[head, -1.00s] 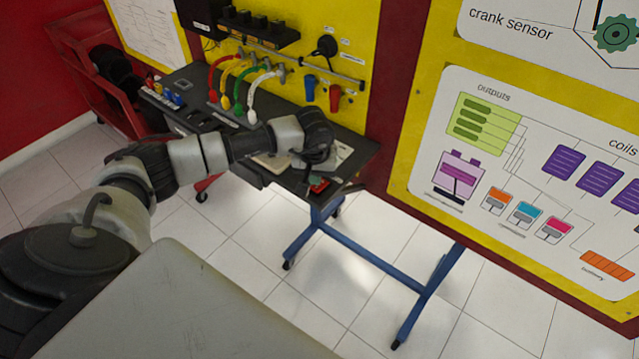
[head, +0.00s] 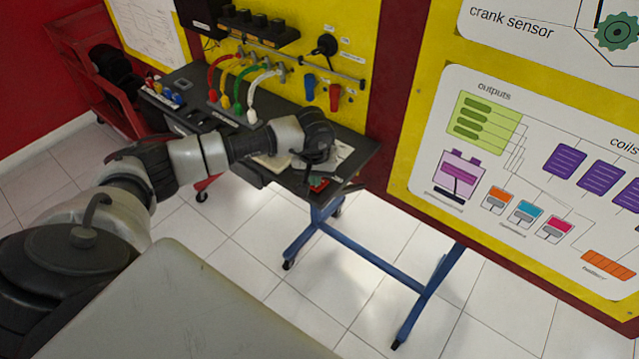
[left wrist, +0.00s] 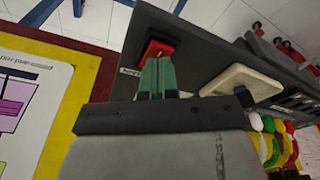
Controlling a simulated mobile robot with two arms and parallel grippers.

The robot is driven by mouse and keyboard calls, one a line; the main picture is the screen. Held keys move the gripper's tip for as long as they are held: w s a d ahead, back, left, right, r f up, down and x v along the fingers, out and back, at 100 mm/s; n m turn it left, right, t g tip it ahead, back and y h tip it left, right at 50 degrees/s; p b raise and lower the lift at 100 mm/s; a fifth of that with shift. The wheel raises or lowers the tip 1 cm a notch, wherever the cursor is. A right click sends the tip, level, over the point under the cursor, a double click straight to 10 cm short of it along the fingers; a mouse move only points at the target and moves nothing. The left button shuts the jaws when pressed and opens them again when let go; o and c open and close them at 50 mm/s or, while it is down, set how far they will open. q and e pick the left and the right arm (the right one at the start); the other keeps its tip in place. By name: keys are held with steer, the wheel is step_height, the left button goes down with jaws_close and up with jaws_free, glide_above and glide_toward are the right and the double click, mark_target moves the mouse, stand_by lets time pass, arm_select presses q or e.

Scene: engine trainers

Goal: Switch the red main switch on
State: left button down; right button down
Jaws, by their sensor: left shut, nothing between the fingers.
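The red main switch (head: 318,185) sits near the front right corner of the dark bench top. The lever position cannot be made out. My right gripper is not in view.
The bench (head: 352,163) stands on blue legs against a yellow panel. A pale flat block (left wrist: 240,80) lies beside the switch. Colored hoses (head: 238,88) stand farther left on the bench. A red cart (head: 75,50) is at far left. Tiled floor in front is clear.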

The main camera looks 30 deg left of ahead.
arm_select(q)
steer(key=shift+f+b, duration=0.9)
steer(key=shift+f, duration=0.1)
steer(key=shift+r, duration=0.1)
stand_by(0.3)
steer(key=shift+r+p, duration=1.8)
steer(key=shift+r, duration=1.65)
